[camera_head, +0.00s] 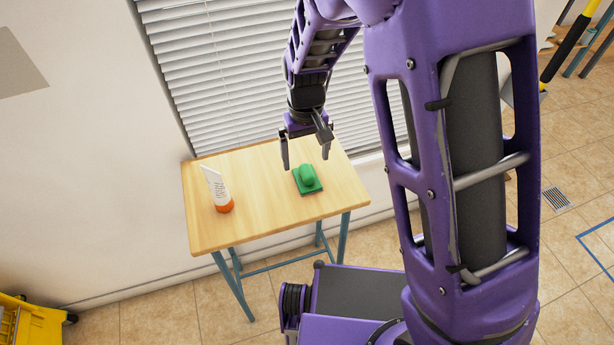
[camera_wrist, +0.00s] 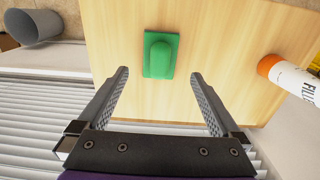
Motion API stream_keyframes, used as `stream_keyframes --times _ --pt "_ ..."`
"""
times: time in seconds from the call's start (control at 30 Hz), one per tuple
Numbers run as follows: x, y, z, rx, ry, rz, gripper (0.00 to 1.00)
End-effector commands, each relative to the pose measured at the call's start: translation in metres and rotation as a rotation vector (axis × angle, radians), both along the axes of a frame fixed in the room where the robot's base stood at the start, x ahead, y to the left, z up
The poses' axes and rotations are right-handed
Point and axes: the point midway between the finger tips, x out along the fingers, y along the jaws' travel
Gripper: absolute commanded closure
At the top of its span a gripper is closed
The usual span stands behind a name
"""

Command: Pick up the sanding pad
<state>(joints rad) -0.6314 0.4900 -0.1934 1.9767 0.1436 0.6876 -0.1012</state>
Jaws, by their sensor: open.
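The sanding pad (camera_head: 307,179) is a green flat block with a rounded grip on top. It lies on the wooden table (camera_head: 258,208), right of the middle in the head view. In the wrist view the pad (camera_wrist: 160,55) lies flat on the tabletop, beyond the fingertips and between their lines. My gripper (camera_head: 306,160) is open and empty, above the table and close to the pad; the exact height is hard to tell. In the wrist view both fingers of my gripper (camera_wrist: 160,74) are spread apart and do not touch the pad.
A white and orange tube (camera_head: 219,190) stands on the table's left part; it also shows at right in the wrist view (camera_wrist: 290,78). White window blinds (camera_head: 250,70) are behind the table. A yellow mop bucket (camera_head: 30,322) is on the floor at lower left. A grey cylinder (camera_wrist: 35,26) shows at upper left.

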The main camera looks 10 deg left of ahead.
Motion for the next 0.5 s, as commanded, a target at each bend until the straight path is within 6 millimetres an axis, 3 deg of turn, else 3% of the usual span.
stream_keyframes --times 0.4,0.5 --pt "-0.004 -0.003 -0.05 -0.002 0.001 -0.001 0.0" --pt "-0.003 -0.003 -0.054 -0.001 0.0 -0.001 0.0"
